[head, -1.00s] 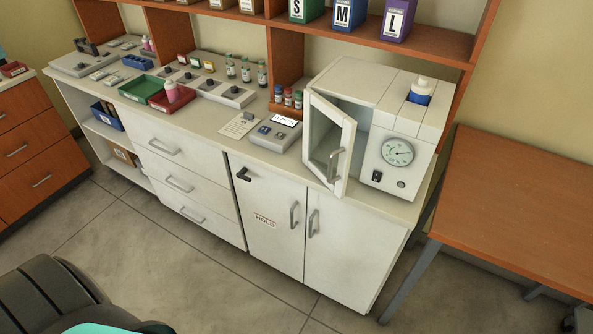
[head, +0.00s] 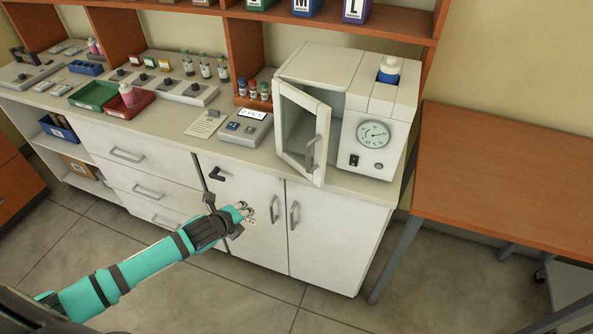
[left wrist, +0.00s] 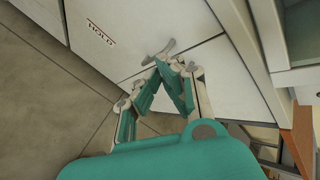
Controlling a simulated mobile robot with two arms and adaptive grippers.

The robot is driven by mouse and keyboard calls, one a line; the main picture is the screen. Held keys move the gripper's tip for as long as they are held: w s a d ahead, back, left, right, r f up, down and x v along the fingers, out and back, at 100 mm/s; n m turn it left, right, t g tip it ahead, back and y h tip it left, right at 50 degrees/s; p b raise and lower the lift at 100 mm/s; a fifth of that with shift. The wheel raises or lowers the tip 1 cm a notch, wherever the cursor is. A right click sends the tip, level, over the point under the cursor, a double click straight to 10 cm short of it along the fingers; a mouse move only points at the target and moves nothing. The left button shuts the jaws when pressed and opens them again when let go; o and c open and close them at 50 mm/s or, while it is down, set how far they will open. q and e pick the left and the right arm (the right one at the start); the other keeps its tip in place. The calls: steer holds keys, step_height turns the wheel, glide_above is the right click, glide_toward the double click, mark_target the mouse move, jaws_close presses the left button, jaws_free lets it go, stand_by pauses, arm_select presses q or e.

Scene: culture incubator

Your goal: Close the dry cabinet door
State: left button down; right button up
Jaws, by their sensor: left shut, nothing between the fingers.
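The dry cabinet (head: 345,95) is a white box on the counter with a round dial on its front right. Its glazed door (head: 302,130) stands ajar, swung out toward the front left, with a grey handle (head: 312,150) on it. My left gripper (head: 245,209) is shut and empty, in front of the lower cupboard doors, below and left of the dry cabinet door. In the left wrist view my left gripper's fingers (left wrist: 175,65) come together near a grey cupboard handle. My right gripper is not in view.
A digital scale (head: 245,128) and small red- and blue-capped bottles (head: 253,90) stand left of the dry cabinet. Lower cupboard doors (head: 330,230) carry protruding handles. A brown table (head: 505,175) stands at right.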

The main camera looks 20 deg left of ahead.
arm_select(q)
steer(key=s+d+r+m+h, duration=0.1)
steer(key=s+d+r+m, duration=0.15)
steer(key=r+m, duration=0.35)
steer(key=s+d+r+m+t+h, duration=0.15)
steer(key=d+r+m, duration=0.25)
steer(key=r, duration=0.4)
steer(key=s+d+r+m+h, duration=0.1)
steer(key=s+d+r+m, duration=0.1)
steer(key=d+r+m, duration=0.35)
steer(key=w+d+f+p, duration=0.1)
steer(key=w+f+p, duration=0.1)
steer(key=w, duration=0.9)
steer(key=shift+w+d+f, duration=0.35)
steer(key=shift+w+f, duration=0.05)
steer(key=shift+f, duration=0.4)
steer(key=shift+y, duration=0.25)
steer(key=d+p, duration=0.1)
steer(key=w+n+y+p, duration=0.1)
steer(key=w+d+n+y+p, duration=0.1)
steer(key=shift+w+d+r, duration=0.25)
steer(key=shift+d, duration=0.1)
steer(key=w+d+n+y, duration=0.2)
steer(key=w, duration=0.1)
steer(key=w+d+n+y+p, duration=0.1)
steer(key=w, duration=0.1)
steer(key=shift+f+n+y, duration=0.2)
steer(key=shift+n+y, duration=0.05)
steer(key=shift+y, duration=0.05)
